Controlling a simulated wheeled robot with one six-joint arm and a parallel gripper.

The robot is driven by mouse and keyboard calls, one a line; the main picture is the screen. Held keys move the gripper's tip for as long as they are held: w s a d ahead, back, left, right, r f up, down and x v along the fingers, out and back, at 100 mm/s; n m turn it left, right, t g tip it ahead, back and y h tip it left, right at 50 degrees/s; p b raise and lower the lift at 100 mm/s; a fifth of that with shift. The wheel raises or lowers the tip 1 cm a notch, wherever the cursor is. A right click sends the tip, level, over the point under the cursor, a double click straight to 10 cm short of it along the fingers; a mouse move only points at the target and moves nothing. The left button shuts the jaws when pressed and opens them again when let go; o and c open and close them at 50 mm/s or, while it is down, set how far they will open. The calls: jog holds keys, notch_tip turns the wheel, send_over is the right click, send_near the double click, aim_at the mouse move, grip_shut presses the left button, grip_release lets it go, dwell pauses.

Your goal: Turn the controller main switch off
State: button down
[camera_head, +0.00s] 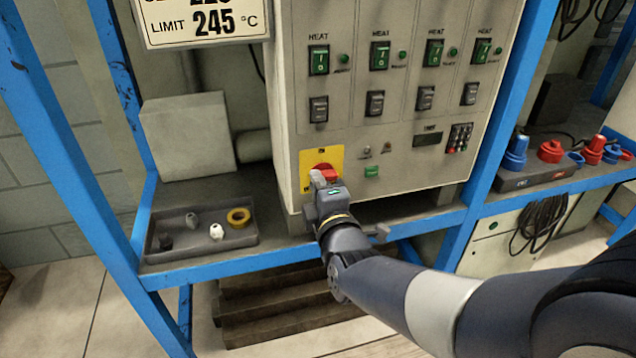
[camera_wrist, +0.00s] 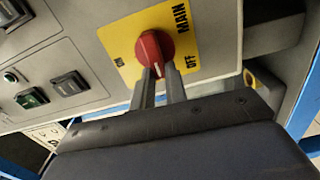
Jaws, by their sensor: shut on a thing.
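The main switch is a red rotary knob (camera_wrist: 152,46) on a yellow plate (camera_wrist: 122,50) marked ON, OFF and MAIN. In the head view, the red knob (camera_head: 329,170) shows on the yellow plate (camera_head: 307,168) at the cabinet's lower left, partly covered by my gripper. My gripper (camera_wrist: 161,72) is shut on the knob, with one finger on each side. In the wrist view, the knob's white mark shows between the fingers. It points down, between ON and OFF and closer to the OFF label.
The grey controller cabinet (camera_head: 300,75) carries several rocker switches and stands on a blue rack. A grey tray (camera_head: 180,252) with small parts lies left of my gripper. Red and blue connectors (camera_head: 551,151) stand at right. A temperature sign (camera_head: 160,38) hangs upper left.

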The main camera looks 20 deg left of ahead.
jog(key=shift+f+n, duration=0.1)
jog(key=shift+n, duration=0.2)
jog(key=c, duration=1.4)
grip_release()
jog(key=shift+c, duration=0.2)
jog(key=p+v, duration=0.2)
jog(key=v, duration=0.8)
jog(key=shift+s+d, duration=0.2)
jog(key=shift+s, duration=0.15)
